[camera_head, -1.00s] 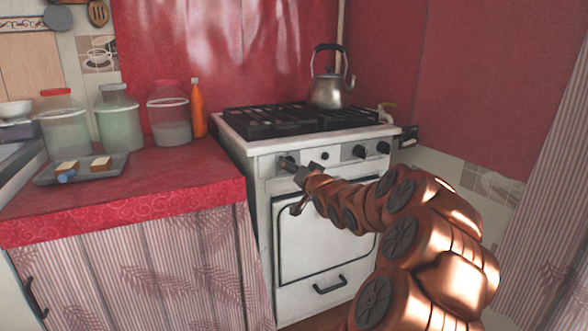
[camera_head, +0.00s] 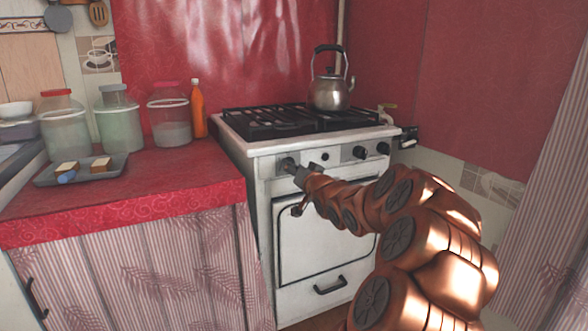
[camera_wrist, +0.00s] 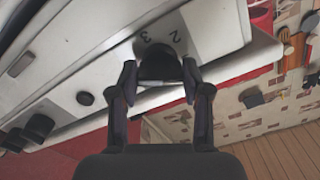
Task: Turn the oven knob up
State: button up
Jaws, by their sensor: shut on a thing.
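The white stove (camera_head: 325,240) stands against the red back wall, with a row of dark knobs along its front panel. My gripper (camera_head: 290,164) is at the left end of that panel, at the leftmost knob. In the wrist view a dark round knob (camera_wrist: 160,66) sits between the two fingers of my gripper (camera_wrist: 160,84), which are shut on it. My gripper and arm hide part of the knob in the head view.
A metal kettle (camera_head: 331,92) stands on the black burner grate (camera_head: 270,122). On the red counter (camera_head: 200,172) to the left are several jars, an orange bottle (camera_head: 198,108) and a tray (camera_head: 112,172) with food. More knobs (camera_head: 383,148) are at the panel's right.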

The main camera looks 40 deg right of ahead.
jog(key=n, duration=0.5)
jog(key=shift+n, duration=0.3)
jog(key=n+b, duration=0.1)
jog(key=n, duration=0.5)
jog(key=n+b, duration=0.2)
jog(key=n, duration=0.4)
jog(key=shift+f+n, duration=0.1)
jog(key=shift+n, duration=0.2)
jog(key=n+b, duration=0.1)
jog(key=n, duration=0.4)
jog(key=shift+b, duration=0.3)
jog(key=shift+n, duration=0.3)
jog(key=o, duration=1.2)
jog(key=shift+c, duration=0.2)
jog(key=shift+s, duration=0.1)
